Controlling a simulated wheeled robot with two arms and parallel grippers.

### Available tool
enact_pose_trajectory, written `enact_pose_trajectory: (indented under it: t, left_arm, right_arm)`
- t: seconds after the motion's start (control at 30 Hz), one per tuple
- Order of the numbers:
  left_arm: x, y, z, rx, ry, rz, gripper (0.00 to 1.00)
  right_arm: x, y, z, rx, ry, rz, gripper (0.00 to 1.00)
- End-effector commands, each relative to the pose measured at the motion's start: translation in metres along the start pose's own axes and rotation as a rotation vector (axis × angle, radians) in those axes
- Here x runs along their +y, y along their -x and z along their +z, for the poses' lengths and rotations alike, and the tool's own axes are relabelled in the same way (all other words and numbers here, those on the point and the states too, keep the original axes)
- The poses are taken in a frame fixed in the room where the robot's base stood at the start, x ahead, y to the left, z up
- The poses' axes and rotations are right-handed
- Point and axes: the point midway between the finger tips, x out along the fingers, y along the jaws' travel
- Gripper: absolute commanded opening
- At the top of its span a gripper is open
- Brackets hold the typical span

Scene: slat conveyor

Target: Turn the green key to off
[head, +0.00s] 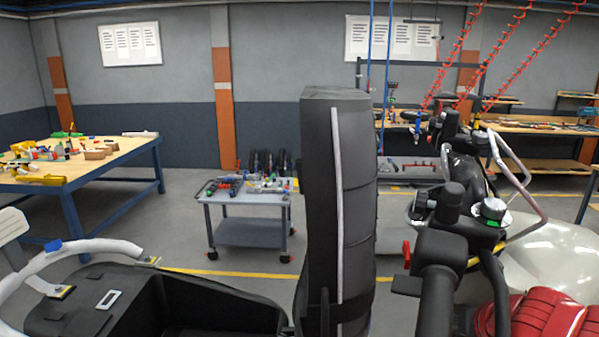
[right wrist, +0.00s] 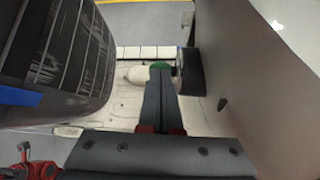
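The green key (right wrist: 160,66) shows in the right wrist view as a small green piece right at the fingertips of my right gripper (right wrist: 160,76). The two dark fingers are close together, and the green shows just beyond their tips; they look shut on it, though the tips hide the contact. A pale cylindrical part (right wrist: 136,75) lies just left of the key and a dark block (right wrist: 190,72) just right of it. I cannot make out the key or my right gripper clearly in the head view. My left gripper does not show in either view.
A tall black column (head: 318,200) blocks the middle of the head view. A grey cart (head: 246,199) with small parts stands behind it. A wooden-topped table (head: 105,165) is at left, benches (head: 545,128) at back right. In the right wrist view, a dark ribbed body (right wrist: 55,60) is close left.

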Motion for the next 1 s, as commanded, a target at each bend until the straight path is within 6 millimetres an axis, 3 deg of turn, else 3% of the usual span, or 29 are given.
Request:
enact_pose_trajectory:
  t: [0.77,1.0]
  left_arm:
    - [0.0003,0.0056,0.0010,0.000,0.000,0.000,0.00]
    - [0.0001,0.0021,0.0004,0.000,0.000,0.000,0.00]
  right_arm:
    - [-0.0005,-0.0035,-0.0062,0.000,-0.001,-0.001,0.00]
    - [-0.0006,0.0056,-0.0027,-0.003,-0.001,-0.002,0.00]
